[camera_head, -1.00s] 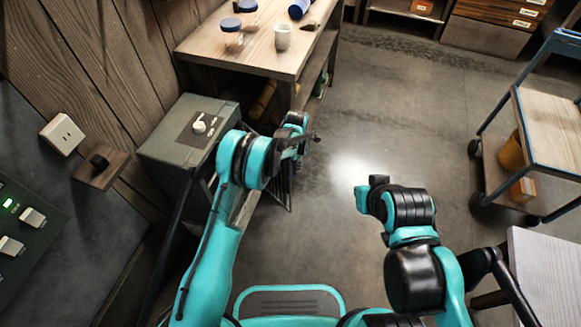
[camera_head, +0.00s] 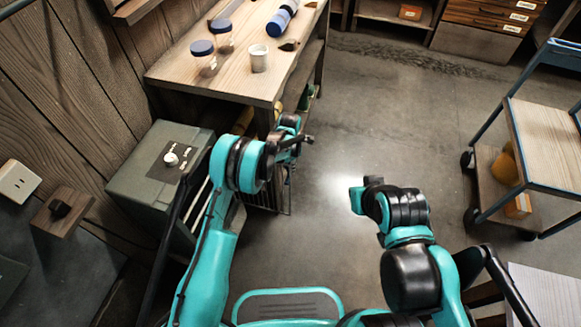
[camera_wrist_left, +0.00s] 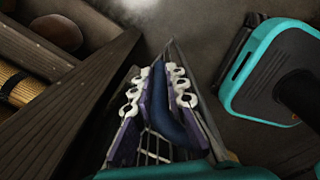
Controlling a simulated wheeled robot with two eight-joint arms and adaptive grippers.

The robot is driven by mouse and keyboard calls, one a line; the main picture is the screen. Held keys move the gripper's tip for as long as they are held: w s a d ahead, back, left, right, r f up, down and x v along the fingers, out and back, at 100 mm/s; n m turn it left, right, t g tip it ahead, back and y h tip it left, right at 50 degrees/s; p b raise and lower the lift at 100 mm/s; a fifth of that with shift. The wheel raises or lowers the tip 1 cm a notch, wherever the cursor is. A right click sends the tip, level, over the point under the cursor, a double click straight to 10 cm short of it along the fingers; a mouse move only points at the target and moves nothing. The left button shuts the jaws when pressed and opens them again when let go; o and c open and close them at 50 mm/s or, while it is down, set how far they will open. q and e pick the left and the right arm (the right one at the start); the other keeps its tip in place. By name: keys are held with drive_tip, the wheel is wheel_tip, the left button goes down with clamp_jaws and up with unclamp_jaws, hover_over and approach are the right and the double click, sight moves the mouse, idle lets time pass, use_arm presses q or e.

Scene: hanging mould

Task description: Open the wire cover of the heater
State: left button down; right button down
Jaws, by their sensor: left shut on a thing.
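The heater (camera_head: 150,180) is a grey-green box with a white knob on top, at the left by the wooden wall in the head view. Its dark wire cover (camera_head: 268,197) stands out from the heater's right side, partly hidden behind my left arm. My left gripper (camera_head: 294,140) is at the cover's outer end.
A wooden workbench (camera_head: 190,73) with two jars (camera_head: 205,58), a white cup (camera_head: 259,58) and a blue-capped item (camera_head: 280,22) stands behind the heater. A blue-framed cart (camera_head: 545,150) is at the right. A pale tabletop (camera_head: 550,295) is at the lower right. The middle floor is clear.

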use_arm(q)
drive_tip(key=shift+a, duration=0.15)
drive_tip(key=c, duration=1.5)
unclamp_jaws()
drive_tip(key=shift+a, duration=0.1)
drive_tip(key=shift+c, duration=0.2)
wheel_tip(320, 180, up, 12)
